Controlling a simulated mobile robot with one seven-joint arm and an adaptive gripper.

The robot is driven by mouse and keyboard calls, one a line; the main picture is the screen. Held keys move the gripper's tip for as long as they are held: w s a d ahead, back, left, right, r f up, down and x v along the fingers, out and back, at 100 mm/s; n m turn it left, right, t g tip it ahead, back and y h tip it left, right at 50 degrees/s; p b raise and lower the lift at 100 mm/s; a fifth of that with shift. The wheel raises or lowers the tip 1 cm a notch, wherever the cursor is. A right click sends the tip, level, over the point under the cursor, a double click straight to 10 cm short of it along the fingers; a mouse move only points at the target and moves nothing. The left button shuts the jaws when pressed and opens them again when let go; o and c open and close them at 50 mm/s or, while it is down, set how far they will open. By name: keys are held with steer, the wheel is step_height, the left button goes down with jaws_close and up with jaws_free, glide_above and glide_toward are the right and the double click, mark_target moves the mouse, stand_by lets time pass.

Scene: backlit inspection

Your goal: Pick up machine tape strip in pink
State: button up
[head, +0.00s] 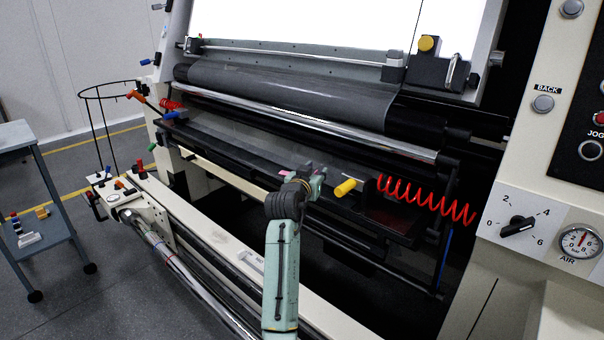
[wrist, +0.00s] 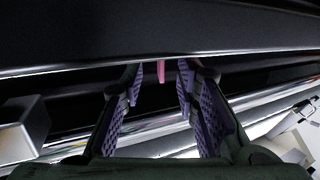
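The pink tape strip (wrist: 161,72) hangs as a short narrow piece below a dark edge in the wrist view, between my fingertips. A small bit of the pink strip (head: 286,173) also shows in the head view, just left of my wrist at the dark tray. My gripper (wrist: 159,76) is open, with one purple padded finger on each side of the strip. A gap shows on both sides, so neither finger visibly touches it. In the head view my gripper (head: 314,180) is mostly hidden by my own arm, at the machine's dark front ledge.
A dark bar (wrist: 160,30) crosses close above the fingers in the wrist view. A yellow knob (head: 345,187) and a red coiled hose (head: 428,200) sit right of my gripper. A chrome roller (head: 300,122) runs behind it. A grey cart (head: 40,215) stands far left.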

jaws_close()
stand_by(0.3)
steer(key=shift+r, duration=0.1)
steer(key=shift+r, duration=0.2)
step_height(320, 180, up, 3)
steer(key=shift+b, duration=0.9)
steer(key=s+r+b, duration=0.1)
steer(key=s+b, duration=0.2)
steer(key=s, duration=1.3)
steer(key=shift+a+r+b, duration=0.2)
steer(key=shift+a+b, duration=0.1)
steer(key=shift+a, duration=0.05)
steer(key=shift+r, duration=0.2)
steer(key=shift+a+r+p, duration=0.1)
steer(key=shift+r+p, duration=2.1)
steer(key=shift+r, duration=0.05)
